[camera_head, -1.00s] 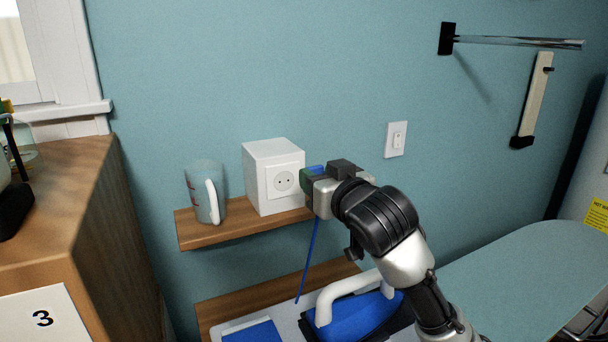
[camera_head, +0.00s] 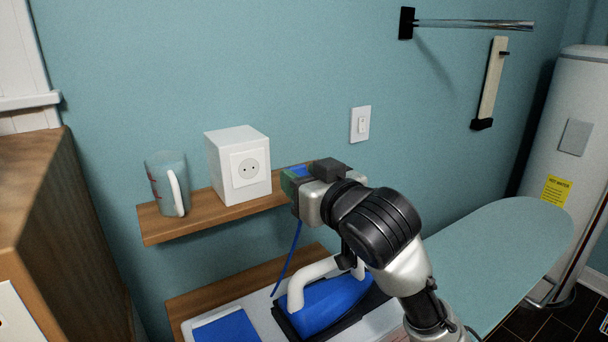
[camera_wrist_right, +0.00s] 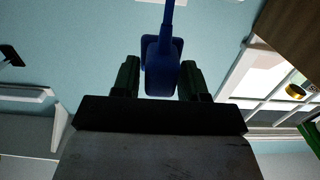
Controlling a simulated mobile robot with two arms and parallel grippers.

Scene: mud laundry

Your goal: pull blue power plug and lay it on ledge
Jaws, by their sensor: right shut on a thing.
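The blue power plug (camera_wrist_right: 162,72) is between the green fingers of my right gripper (camera_wrist_right: 160,80) in the right wrist view, with its blue cord running off the top edge. In the head view my right gripper (camera_head: 292,182) is shut on the plug, right of the white socket box (camera_head: 238,165) and over the right part of the upper wooden ledge (camera_head: 215,219). The socket face is bare, and the plug is apart from it. The blue cord (camera_head: 289,258) hangs down below the gripper. Whether the plug touches the ledge is hidden. My left gripper is not in view.
A mug (camera_head: 167,184) stands left of the socket box on the ledge. Below, a blue iron (camera_head: 325,302) with a white handle sits by a lower wooden shelf (camera_head: 250,277). An ironing board (camera_head: 510,245) extends right. A light switch (camera_head: 361,124) is on the wall.

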